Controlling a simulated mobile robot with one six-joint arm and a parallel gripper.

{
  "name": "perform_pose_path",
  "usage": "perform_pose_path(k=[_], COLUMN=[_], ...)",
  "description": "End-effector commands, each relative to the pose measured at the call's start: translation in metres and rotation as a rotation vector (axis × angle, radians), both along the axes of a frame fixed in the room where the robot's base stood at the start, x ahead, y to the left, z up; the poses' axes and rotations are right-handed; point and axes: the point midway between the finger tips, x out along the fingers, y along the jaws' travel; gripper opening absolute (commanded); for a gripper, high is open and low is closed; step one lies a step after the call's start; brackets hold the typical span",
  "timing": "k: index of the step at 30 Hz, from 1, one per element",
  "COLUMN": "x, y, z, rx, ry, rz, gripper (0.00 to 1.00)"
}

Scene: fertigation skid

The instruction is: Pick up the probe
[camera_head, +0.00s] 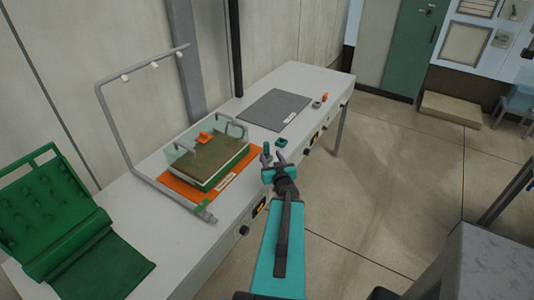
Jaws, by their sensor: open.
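My gripper (272,158) is open above the front edge of the long grey bench (310,78), with its fingers pointing away toward the bench top. A small teal upright piece (267,147) shows just beyond the left fingertip. A low dark teal block (282,142) lies just beyond the right one. A small orange piece (325,97) and a grey ring-like piece (316,104) sit farther back near the bench's right edge. I cannot tell for sure which of these is the probe. Contact between the fingers and the teal piece cannot be made out.
A clear-walled tray (234,152) with brown contents and an orange item stands on an orange mat (181,189) left of my gripper. A grey pipe frame (119,139) rises beside it. A dark grey mat (274,110) lies farther back. A green crate-like object (58,226) is at left.

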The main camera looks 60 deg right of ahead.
Motion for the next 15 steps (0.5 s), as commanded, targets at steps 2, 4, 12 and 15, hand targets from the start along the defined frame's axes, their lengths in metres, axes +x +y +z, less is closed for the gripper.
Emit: perform_pose_path(k=[2, 4, 12, 15], x=[0.0018, 0.003, 0.0073, 0.0089], y=[-0.0016, -0.0028, -0.0077, -0.0097], z=[-0.0036, -0.0043, -0.0051, -0.0049], rx=[0.0, -0.001, 0.0, -0.001], ry=[-0.002, 0.001, 0.0, -0.001], rz=[0.001, 0.001, 0.001, 0.0], gripper=[0.43, 0.43, 0.43, 0.43])
